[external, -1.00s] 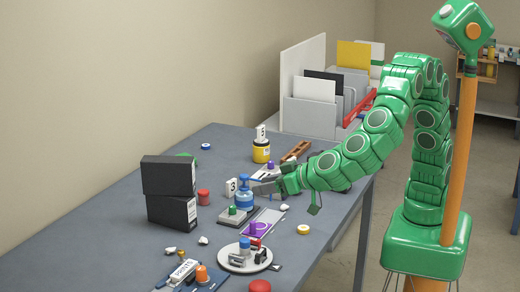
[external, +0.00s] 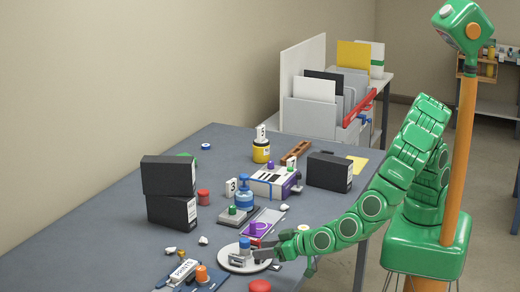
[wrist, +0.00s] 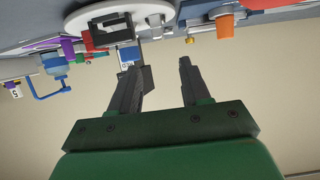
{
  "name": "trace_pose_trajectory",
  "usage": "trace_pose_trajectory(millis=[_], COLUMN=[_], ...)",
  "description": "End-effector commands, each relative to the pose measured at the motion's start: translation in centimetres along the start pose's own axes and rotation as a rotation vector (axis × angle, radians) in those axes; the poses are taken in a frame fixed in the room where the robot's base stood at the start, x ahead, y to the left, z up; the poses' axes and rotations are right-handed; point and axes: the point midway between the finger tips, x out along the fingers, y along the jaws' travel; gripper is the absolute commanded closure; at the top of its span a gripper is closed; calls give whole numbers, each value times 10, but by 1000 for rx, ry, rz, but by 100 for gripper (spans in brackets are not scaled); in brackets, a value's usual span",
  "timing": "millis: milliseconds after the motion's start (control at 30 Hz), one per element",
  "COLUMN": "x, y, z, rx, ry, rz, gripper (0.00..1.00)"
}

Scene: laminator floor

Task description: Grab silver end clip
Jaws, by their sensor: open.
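A small silver-grey clip (external: 237,259) sits on a round white plate (external: 262,268) near the table's front. In the wrist view a grey bracket-shaped piece (wrist: 98,28), which looks like this clip, stands at the plate (wrist: 78,20). A blue piece (wrist: 128,54) is close to it, near my left finger. My gripper (external: 258,250) is at the plate's right side, low and reaching left. In the wrist view my gripper (wrist: 163,68) has its two dark fingers apart, with nothing between them. The fingers partly hide the plate's right part in the external view.
A blue-topped pump bottle (external: 244,195) stands behind the plate. An orange-capped item (external: 202,273) is to the left and a red round piece (external: 260,286) in front. Two stacked black boxes (external: 168,190) stand at the left.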

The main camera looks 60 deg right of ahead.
Motion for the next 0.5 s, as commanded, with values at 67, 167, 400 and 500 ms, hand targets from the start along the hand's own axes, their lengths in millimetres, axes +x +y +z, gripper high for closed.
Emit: trace_pose_trajectory(millis=[67, 167, 400, 500], x=[3, 5, 18, 25], y=[0, 0, 0, 0], z=[6, 10, 8, 8], rx=[0, 2, 3, 4], ry=[1, 1, 4, 3], rz=[0, 0, 0, 1], gripper=[53, 53, 53, 53])
